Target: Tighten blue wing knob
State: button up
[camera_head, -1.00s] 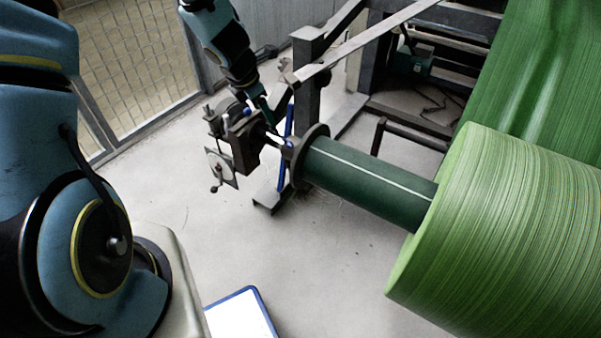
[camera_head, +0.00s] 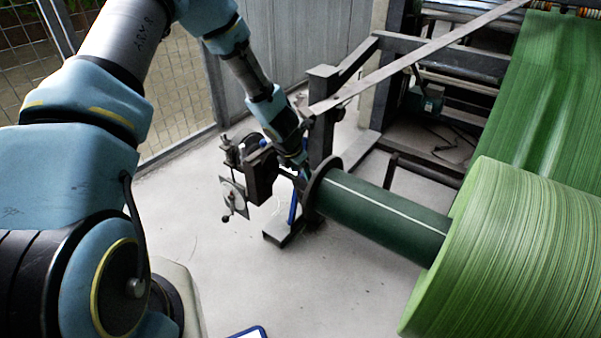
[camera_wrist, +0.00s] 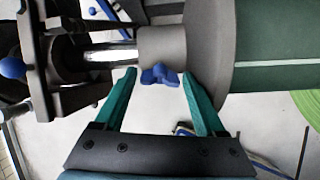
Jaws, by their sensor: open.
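The blue wing knob (camera_wrist: 160,75) shows in the wrist view on the underside of a grey collar (camera_wrist: 163,45), beside a large round flange. My gripper (camera_wrist: 159,84) is open, with one teal finger on each side of the knob. Gaps show between the knob and both fingers, and nothing is held. In the head view my gripper (camera_head: 302,168) is at the collar end of the shaft, just left of the flange (camera_head: 322,185). The knob cannot be made out there.
A dark green core tube (camera_head: 385,215) runs right from the flange into a large green roll (camera_head: 520,255). A brake unit with a crank (camera_head: 232,195) sits to the left. A steel post (camera_head: 322,115) and frame stand behind.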

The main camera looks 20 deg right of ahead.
jog(key=c, duration=1.1)
